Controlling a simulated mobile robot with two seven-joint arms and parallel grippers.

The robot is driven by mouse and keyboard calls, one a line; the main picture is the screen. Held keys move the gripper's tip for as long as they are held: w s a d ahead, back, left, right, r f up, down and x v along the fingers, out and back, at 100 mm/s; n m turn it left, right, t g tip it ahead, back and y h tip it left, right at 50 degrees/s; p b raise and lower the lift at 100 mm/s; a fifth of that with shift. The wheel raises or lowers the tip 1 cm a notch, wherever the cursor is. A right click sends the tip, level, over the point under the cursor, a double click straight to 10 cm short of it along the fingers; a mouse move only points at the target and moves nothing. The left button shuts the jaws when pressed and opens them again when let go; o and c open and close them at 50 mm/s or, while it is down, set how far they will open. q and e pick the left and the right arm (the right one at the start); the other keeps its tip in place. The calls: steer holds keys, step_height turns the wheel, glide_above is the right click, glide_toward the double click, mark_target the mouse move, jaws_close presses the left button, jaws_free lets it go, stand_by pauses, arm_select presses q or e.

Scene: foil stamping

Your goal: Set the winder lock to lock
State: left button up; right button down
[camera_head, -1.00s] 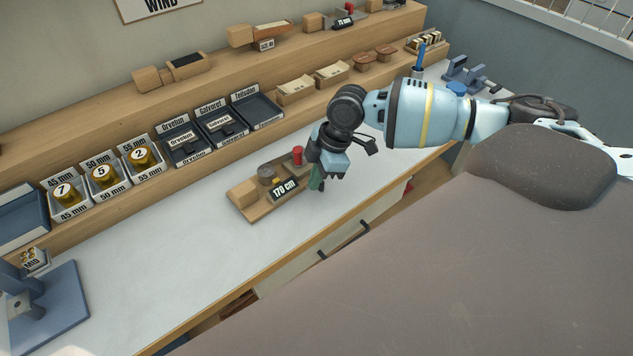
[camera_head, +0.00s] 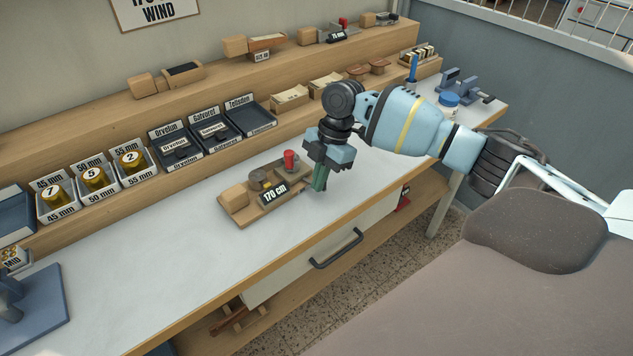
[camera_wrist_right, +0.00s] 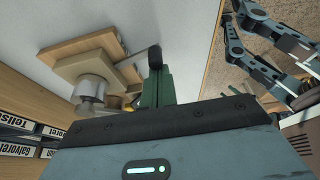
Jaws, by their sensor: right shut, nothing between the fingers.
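The winder is a wooden board (camera_head: 236,217) on the white bench top. My left gripper is not in view.
Labelled trays (camera_head: 210,130) and gold rolls line the back of the bench. A blue stand (camera_head: 40,310) is at the front left, blue fixtures (camera_head: 460,83) at the far right. The bench is clear in front and left of the winder. A drawer handle (camera_head: 336,250) is below.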

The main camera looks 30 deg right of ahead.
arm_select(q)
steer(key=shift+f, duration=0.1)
arm_select(e)
steer(key=shift+s+d, duration=0.1)
steer(key=shift+d, duration=0.05)
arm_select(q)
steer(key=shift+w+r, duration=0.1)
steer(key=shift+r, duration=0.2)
arm_select(e)
steer(key=shift+s+d, duration=0.35)
steer(key=shift+d, duration=0.25)
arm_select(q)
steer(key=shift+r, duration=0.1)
